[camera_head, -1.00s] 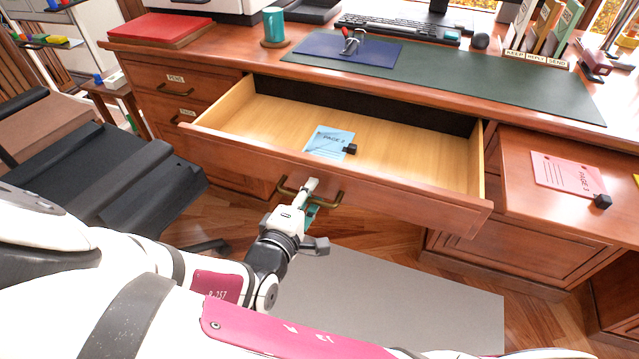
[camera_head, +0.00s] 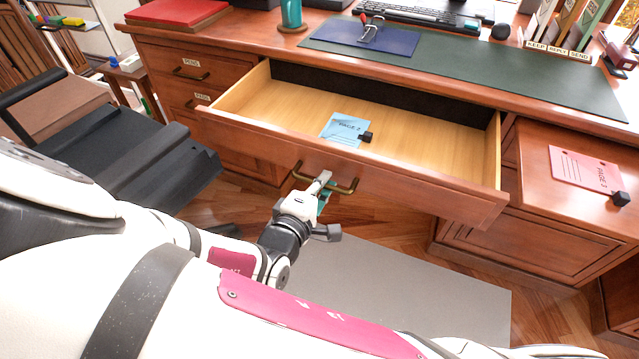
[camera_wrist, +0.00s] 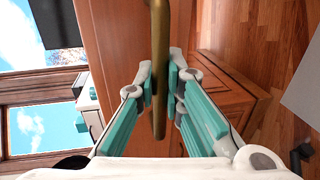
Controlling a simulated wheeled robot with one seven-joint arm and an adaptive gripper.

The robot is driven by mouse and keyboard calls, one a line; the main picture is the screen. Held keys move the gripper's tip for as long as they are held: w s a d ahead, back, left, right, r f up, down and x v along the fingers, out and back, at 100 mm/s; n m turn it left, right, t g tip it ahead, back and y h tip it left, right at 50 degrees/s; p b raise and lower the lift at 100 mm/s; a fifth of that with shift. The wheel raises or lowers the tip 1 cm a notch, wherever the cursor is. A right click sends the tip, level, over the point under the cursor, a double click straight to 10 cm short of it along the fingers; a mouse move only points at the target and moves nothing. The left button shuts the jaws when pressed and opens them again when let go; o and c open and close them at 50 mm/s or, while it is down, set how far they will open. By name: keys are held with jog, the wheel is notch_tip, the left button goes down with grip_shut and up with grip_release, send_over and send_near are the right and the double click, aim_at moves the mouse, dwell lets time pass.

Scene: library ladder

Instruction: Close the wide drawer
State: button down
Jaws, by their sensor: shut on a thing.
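The wide drawer (camera_head: 420,193) in the middle of the desk is pulled out, its pale wooden inside showing. A blue card marked PAGE 2 (camera_head: 344,130) with a small black block lies in it. My gripper (camera_head: 322,186) is at the drawer's front, shut on the brass handle (camera_head: 346,190) near its middle. In the wrist view the handle (camera_wrist: 159,60) runs between the two teal-padded fingers (camera_wrist: 160,88). The handle's far mount is partly out of that view.
The desk top bears a green mat (camera_head: 480,75), a blue clipboard (camera_head: 365,38) and a keyboard (camera_head: 420,15). A pink PAGE 3 card (camera_head: 585,170) lies on a surface at right. A black chair (camera_head: 110,150) stands at left. A grey mat (camera_head: 420,285) covers the floor below.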

aim_at(362, 115)
jog(key=r+x, duration=0.2)
jog(key=x, duration=0.7)
jog(key=w+r+p+x, duration=0.1)
jog(key=r+x, duration=0.1)
jog(key=x, duration=0.8)
jog(key=r+x, duration=0.3)
jog(key=x, duration=0.7)
jog(key=shift+w+a, duration=0.15)
jog(key=shift+w, duration=0.15)
jog(key=c, duration=1.8)
grip_release()
jog(key=shift+t, duration=0.3)
jog(key=shift+c, duration=0.2)
jog(key=shift+o, duration=0.8)
jog(key=shift+f, duration=0.15)
jog(key=shift+s, duration=0.1)
jog(key=shift+s, duration=0.25)
jog(key=v, duration=1.1)
jog(key=shift+s+a+r, duration=0.1)
jog(key=shift+s+r, duration=0.1)
jog(key=shift+r, duration=0.15)
